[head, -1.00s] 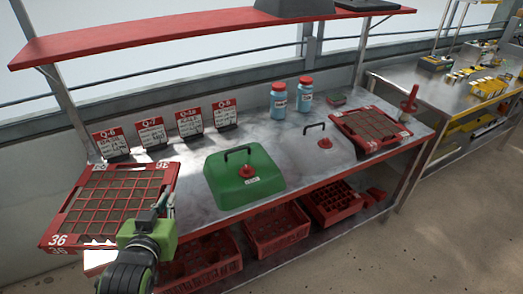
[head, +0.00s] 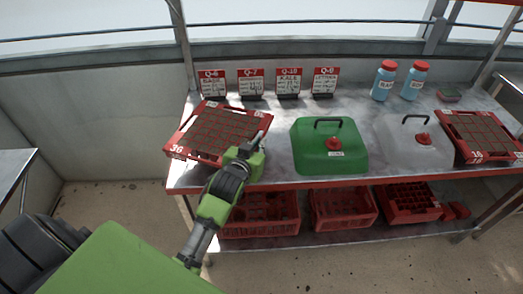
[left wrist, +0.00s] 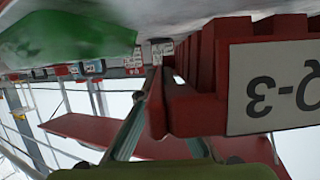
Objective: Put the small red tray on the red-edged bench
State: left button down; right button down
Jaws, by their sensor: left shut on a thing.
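The small red tray (head: 178,154), marked 36 and filled with brown cells, is over the left end of the red-edged bench (head: 275,176). It looks about level; I cannot tell whether it rests on the metal top. My left gripper (head: 259,141) is at its right front side, shut on its edge. In the left wrist view, the tray's red wall (left wrist: 190,105) with a white Q-3 label is between the fingers (left wrist: 158,115), seen upside down. The gripper hides part of the tray's right edge. My right gripper is out of view.
Sign cards (head: 250,82) stand behind the tray. A green lidded box (head: 318,158) is to its right, then a clear cover (head: 400,150), another red tray (head: 470,125) and two blue bottles (head: 384,85). Red crates (head: 345,208) sit on the lower shelf.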

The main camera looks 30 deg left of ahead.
pick_arm(q)
jog(key=shift+w+a+f, duration=0.25)
jog(key=shift+w+f, duration=0.8)
jog(key=shift+w, duration=0.05)
jog(key=shift+f, duration=1.5)
jog(key=c, duration=2.5)
grip_release()
jog(key=shift+f, duration=0.3)
jog(key=shift+o, duration=1.3)
jog(key=shift+s+d, duration=0.1)
jog(key=shift+r, duration=0.15)
jog(key=v, duration=1.2)
